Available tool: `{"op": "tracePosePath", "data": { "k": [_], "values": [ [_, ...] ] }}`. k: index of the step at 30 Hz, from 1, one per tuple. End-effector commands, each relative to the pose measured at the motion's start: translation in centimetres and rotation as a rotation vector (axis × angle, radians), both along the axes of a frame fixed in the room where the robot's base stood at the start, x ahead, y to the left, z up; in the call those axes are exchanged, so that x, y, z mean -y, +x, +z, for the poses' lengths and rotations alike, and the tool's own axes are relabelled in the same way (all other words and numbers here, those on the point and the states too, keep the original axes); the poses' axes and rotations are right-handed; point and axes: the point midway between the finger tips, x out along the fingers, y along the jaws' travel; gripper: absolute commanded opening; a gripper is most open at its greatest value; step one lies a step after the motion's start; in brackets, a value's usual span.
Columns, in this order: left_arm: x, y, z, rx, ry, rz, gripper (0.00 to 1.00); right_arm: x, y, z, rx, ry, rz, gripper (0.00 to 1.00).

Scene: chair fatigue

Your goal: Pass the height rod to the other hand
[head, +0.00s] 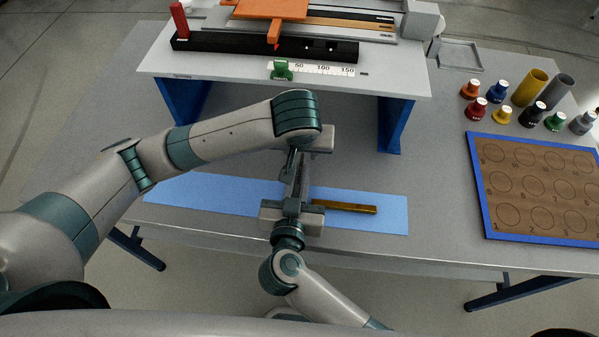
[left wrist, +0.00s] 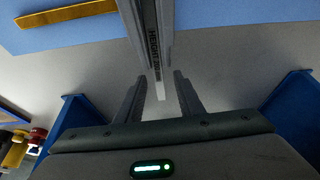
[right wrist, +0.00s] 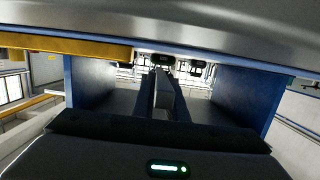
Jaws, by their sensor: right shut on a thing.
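The height rod (head: 300,176) is a grey bar that spans the short gap between my two grippers above the blue mat. My right gripper (head: 296,194) is shut on the near part of the rod; the right wrist view shows the rod (right wrist: 162,92) between its fingers. My left gripper (head: 293,158) is at the far end. In the left wrist view the lettered rod (left wrist: 153,38) reaches in from the top, and its end lies between the left fingers (left wrist: 160,90). Those fingers are open, with gaps on both sides.
A brass-coloured bar (head: 344,207) lies on the blue mat (head: 390,215), right of the right gripper. A grey bench with blue legs (head: 392,125) stands behind. At the right are a brown board with circles (head: 530,185), several coloured weights and two cylinders (head: 530,88).

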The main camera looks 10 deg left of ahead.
Motion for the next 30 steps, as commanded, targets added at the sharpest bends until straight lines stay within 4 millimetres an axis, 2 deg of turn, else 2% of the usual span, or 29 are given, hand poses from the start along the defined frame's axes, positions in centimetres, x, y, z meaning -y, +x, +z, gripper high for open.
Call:
{"op": "tracePosePath", "data": {
  "k": [18,24,30],
  "values": [
    [0.0,-2.7,7.1,0.006,0.000,-0.002,0.34,0.0,0.0,0.0,0.001,0.000,0.000,0.00],
    [0.0,-3.5,9.1,0.005,0.000,-0.002,0.34,0.0,0.0,0.0,0.001,0.000,0.000,0.00],
    [0.0,-4.2,10.2,0.001,0.000,0.000,0.34,0.0,0.0,0.0,0.001,0.000,0.000,0.00]
  ]
}}
